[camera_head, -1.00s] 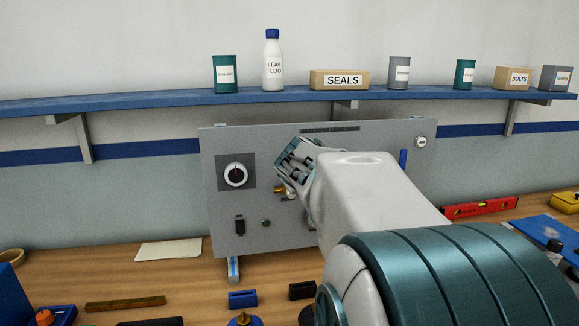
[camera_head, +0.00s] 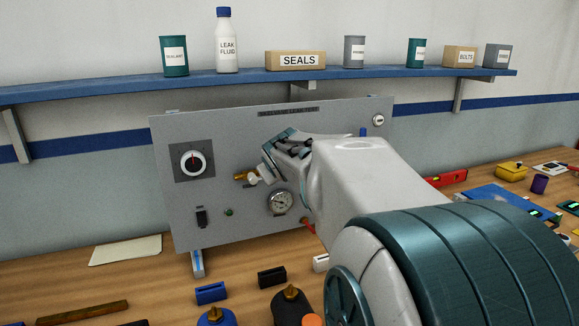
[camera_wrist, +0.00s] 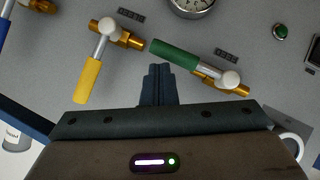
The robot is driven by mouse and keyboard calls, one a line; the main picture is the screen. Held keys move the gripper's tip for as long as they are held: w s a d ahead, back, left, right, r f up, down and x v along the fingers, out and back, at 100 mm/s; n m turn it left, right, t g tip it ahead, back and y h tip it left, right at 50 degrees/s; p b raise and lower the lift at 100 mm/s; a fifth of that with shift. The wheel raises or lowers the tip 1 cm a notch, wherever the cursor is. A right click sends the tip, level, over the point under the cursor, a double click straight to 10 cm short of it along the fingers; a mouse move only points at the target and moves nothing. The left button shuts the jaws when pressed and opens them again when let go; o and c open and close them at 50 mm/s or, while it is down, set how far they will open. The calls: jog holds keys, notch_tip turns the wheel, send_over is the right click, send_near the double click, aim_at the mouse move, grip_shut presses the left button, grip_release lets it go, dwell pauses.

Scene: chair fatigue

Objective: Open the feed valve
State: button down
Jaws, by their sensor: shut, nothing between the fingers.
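The grey panel (camera_head: 225,235) stands at the back of the bench with several lever valves. In the wrist view, a green-lever valve (camera_wrist: 175,55) lies just right of my fingers, its lever slanting, and a yellow-lever valve (camera_wrist: 90,75) lies to their left. A blue lever (camera_wrist: 6,20) is cut off at the upper left. In the head view, my gripper (camera_head: 275,150) covers part of the panel.
The panel also carries a dial knob (camera_head: 193,164), a black switch (camera_head: 201,217) and a gauge (camera_head: 280,203). A blue shelf (camera_head: 225,83) with cans, bottle and boxes runs above.

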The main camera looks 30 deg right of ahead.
jog(key=shift+f, duration=0.15)
dwell(0.4)
jog(key=s+a+r+p, duration=0.1)
jog(key=s+r+p, duration=0.1)
jog(key=s+r, duration=0.7)
jog(key=shift+a+r, duration=0.25)
jog(key=shift+r, duration=0.15)
dwell(0.4)
